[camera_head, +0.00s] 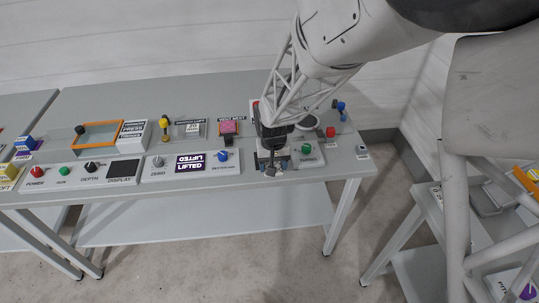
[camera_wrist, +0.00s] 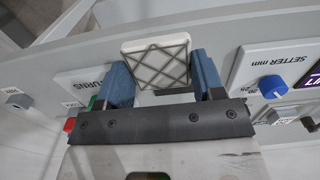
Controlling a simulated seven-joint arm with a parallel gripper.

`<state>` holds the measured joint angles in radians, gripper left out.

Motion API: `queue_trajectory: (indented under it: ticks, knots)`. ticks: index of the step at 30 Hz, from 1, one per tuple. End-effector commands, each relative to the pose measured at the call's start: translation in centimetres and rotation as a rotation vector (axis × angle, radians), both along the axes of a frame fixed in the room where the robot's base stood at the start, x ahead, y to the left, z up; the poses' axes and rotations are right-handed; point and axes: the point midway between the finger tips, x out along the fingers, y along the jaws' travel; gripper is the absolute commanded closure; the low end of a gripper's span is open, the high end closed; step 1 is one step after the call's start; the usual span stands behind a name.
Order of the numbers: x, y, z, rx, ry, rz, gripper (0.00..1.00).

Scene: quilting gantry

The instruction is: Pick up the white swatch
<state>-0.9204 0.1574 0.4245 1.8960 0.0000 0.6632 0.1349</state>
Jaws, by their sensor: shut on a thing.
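The white swatch (camera_wrist: 158,63) is a small pale square with a dark diagonal grid on its face, in the wrist view. It sits between the two blue fingers of my gripper (camera_wrist: 163,78), which are shut on its left and right sides. In the head view my gripper (camera_head: 271,163) is over the front edge of the bench, between the setter panel and the panel with the green button. The swatch is hard to make out there, largely hidden by the gripper.
The grey bench (camera_head: 310,185) carries a panel with a purple display reading LIFTED (camera_head: 190,163) and a blue knob (camera_head: 223,156). A green button (camera_head: 306,149) and a red button (camera_head: 331,132) are just right of my gripper. An orange-framed tray (camera_head: 98,135) lies to the left.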

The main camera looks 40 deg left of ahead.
Motion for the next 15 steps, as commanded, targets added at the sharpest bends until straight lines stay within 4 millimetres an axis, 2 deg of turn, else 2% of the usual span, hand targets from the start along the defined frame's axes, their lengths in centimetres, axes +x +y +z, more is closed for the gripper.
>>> queue_trajectory:
  ticks: [6, 15]
  knots:
    - [-2.2, -2.8, 0.4, 0.000, 0.000, 0.000, 0.60]
    - [-4.1, -5.1, 0.6, -0.001, 0.001, 0.000, 0.60]
